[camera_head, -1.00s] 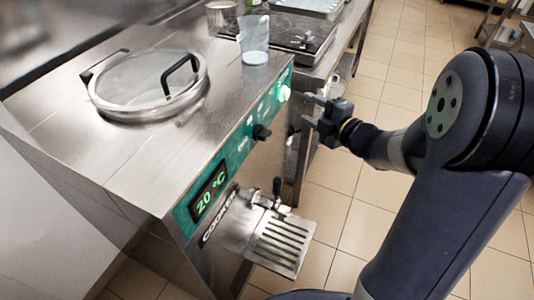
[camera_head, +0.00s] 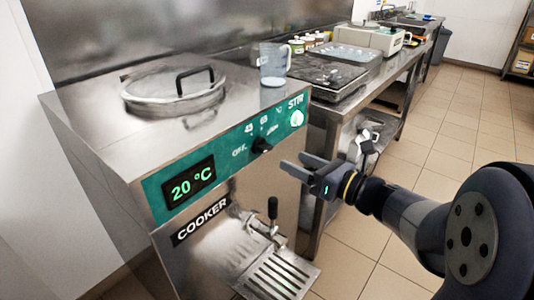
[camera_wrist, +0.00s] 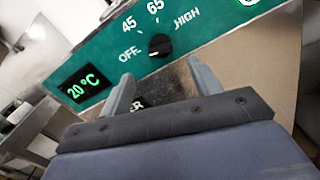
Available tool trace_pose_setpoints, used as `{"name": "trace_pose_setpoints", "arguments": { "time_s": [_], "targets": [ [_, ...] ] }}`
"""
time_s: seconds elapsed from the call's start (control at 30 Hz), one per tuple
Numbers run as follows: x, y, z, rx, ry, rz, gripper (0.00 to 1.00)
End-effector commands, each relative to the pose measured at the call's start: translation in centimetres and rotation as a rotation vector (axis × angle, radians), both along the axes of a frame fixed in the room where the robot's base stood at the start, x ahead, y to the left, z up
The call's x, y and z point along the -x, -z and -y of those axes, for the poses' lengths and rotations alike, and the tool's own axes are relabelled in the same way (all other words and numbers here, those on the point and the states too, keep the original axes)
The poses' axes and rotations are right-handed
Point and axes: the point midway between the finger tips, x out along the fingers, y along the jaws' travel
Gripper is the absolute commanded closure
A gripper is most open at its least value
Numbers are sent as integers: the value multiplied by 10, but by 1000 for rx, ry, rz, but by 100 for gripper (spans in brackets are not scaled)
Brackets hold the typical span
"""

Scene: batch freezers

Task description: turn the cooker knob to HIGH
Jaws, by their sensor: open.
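The black cooker knob (camera_head: 261,145) sits on the green front panel, between the OFF mark and the green-lit STIR button. In the wrist view the knob (camera_wrist: 160,45) lies under the 65 mark, with OFF to its left and HIGH to its right. A small white mark on its lower left appears to point towards OFF. My gripper (camera_head: 298,165) is open and empty, in front of the panel, to the right of and a little below the knob. In the wrist view its two fingertips (camera_wrist: 161,72) are apart below the knob, not around it.
The display (camera_head: 188,185) reads 20 °C. Below are a tap lever (camera_head: 272,208) and a drip grate (camera_head: 282,275) sticking out. A clear jug (camera_head: 273,64) and a round lid (camera_head: 175,90) are on top. Open floor lies to the right.

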Motion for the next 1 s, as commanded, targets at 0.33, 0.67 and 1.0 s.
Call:
{"name": "trace_pose_setpoints", "arguments": {
  "time_s": [0.33,0.67,1.0],
  "targets": [
    [-36,0,-48,-3,-4,-3,40],
    [-56,0,-73,-2,-1,-2,40],
    [-57,0,-73,-3,1,-3,44]
  ]
}}
